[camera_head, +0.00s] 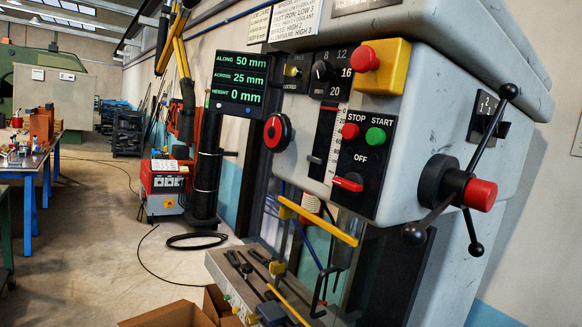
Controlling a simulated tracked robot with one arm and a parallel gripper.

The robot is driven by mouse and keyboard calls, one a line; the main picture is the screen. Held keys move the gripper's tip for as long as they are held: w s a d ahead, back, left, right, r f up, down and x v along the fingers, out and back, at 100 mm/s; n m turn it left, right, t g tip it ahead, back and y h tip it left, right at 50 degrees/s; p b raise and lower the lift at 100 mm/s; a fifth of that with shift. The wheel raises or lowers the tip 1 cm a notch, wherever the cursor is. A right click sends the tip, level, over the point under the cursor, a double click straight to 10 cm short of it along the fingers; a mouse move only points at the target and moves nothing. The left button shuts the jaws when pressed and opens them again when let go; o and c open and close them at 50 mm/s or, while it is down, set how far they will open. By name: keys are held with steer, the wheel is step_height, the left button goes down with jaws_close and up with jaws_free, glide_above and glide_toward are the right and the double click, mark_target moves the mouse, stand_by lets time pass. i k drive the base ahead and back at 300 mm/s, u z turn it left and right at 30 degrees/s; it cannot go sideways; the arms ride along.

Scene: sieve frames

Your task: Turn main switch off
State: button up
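A grey machine head (440,120) fills the right side. Its black panel carries a red STOP button (351,131) and a green START button (376,136), with the word OFF below them. Under that word is a red switch handle (348,184), lying nearly crosswise. A round red knob with a black surround (277,133) sits on the head's left part. No readable label marks either one as the main switch. My gripper is not in view, and nothing is seen touching these controls.
A red mushroom button on a yellow box (367,58), a black dial (322,70) and a display (239,84) are nearby. A spoked handle with a red hub (479,194) juts out at right. Yellow bars and tools lie below. Open floor (90,230) is at left.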

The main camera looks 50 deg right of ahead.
mark_target(352, 184)
steer(key=z, duration=0.4)
steer(key=i, duration=1.05)
steer(key=z, duration=0.6)
